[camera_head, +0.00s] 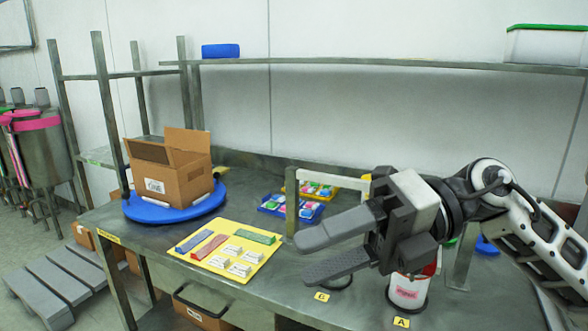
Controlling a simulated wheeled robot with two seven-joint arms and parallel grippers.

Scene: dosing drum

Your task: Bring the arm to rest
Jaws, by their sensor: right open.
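My right arm comes in from the right edge. Its gripper (338,251) hangs above the right part of the metal table (185,270), jaws apart, with nothing seen between the fingers. A white and red container (408,291) with a pink label stands on the table below the gripper, by a yellow marker A; the gripper hides its upper part. My left gripper does not show.
An open cardboard box (175,172) sits on a blue round stand (206,207). A yellow board (216,267) with coloured strips and white labelled pieces lies mid-table. Blue and yellow trays (272,210) stand behind. A shelf (400,67) runs above; metal posts rise at left.

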